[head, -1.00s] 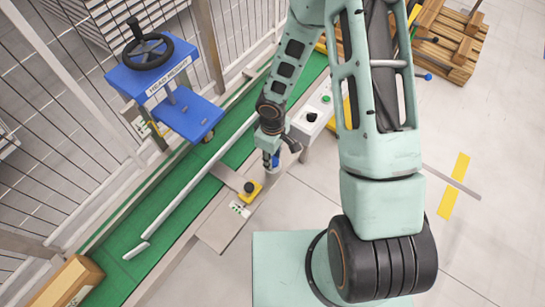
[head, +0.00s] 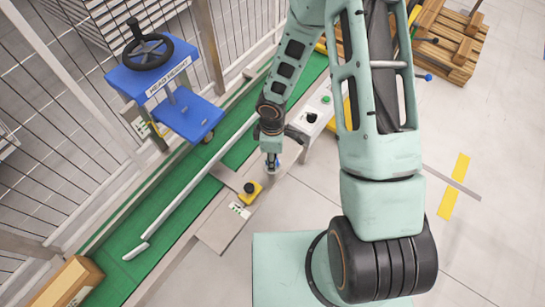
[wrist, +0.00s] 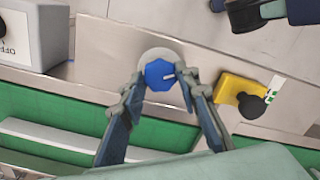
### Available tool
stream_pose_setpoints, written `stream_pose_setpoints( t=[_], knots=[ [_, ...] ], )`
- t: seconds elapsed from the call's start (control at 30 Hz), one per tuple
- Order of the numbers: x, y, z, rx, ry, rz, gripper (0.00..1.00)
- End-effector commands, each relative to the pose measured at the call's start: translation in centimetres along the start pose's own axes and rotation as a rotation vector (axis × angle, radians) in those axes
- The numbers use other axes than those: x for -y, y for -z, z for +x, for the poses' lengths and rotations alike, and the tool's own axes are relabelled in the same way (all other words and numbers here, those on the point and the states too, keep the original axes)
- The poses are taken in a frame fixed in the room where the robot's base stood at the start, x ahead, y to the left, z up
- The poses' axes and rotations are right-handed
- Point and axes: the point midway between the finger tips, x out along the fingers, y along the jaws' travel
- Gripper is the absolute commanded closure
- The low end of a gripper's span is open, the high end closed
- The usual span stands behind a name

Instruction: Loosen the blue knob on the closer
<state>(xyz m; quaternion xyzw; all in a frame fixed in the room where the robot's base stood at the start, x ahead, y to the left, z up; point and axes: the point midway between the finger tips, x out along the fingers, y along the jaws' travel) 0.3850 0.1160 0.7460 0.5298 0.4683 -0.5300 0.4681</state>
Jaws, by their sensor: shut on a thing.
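The blue knob (wrist: 159,74) sits on a round pale base on the metal side rail in the wrist view. The knob is mostly hidden there.
A yellow box with a black button (head: 250,190) is close by on the rail. A control box (head: 318,112) stands on the other side. A blue stand with a black handwheel (head: 148,52) is beyond the green belt (head: 130,262). The floor at right is mostly clear.

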Motion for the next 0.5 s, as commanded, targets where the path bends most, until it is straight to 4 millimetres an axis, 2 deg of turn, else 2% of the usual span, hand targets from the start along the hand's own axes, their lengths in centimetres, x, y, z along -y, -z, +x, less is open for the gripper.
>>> stream_pose_setpoints(
  t=[0.2,0.23,0.37,0.5],
  knots=[
    [-0.05,0.04,-0.04,-0.001,-0.001,-0.003,0.95],
    [-0.05,0.04,-0.04,-0.001,-0.001,-0.003,0.69],
    [-0.04,0.03,-0.03,0.000,-0.001,-0.002,0.54],
    [-0.03,0.02,-0.02,0.000,-0.001,-0.001,0.53]
  ],
)
